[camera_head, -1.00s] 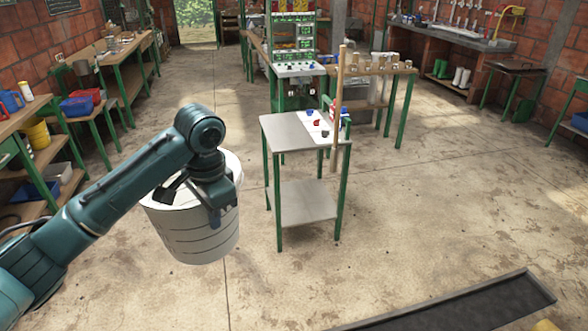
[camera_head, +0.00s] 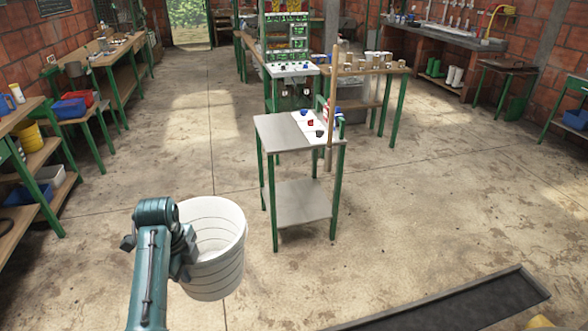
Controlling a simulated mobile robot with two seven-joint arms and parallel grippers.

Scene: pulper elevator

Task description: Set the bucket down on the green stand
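A white ribbed bucket (camera_head: 222,270) hangs in the air at the lower left of the head view, with its open top showing. Its inside looks empty. My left gripper (camera_head: 187,252) is at the bucket's left rim and looks shut on it; the fingertips are partly hidden. The green stand (camera_head: 275,137) has green legs, a grey top and a lower shelf. It is to the right of the bucket and farther away, and the two are apart. My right gripper is not in view.
A white sheet with small coloured items (camera_head: 310,124) covers the right part of the stand's top; its left part is bare. A wooden pole (camera_head: 333,100) stands at its right side. A dark floor channel (camera_head: 450,305) lies at lower right. Floor around the stand is mostly clear.

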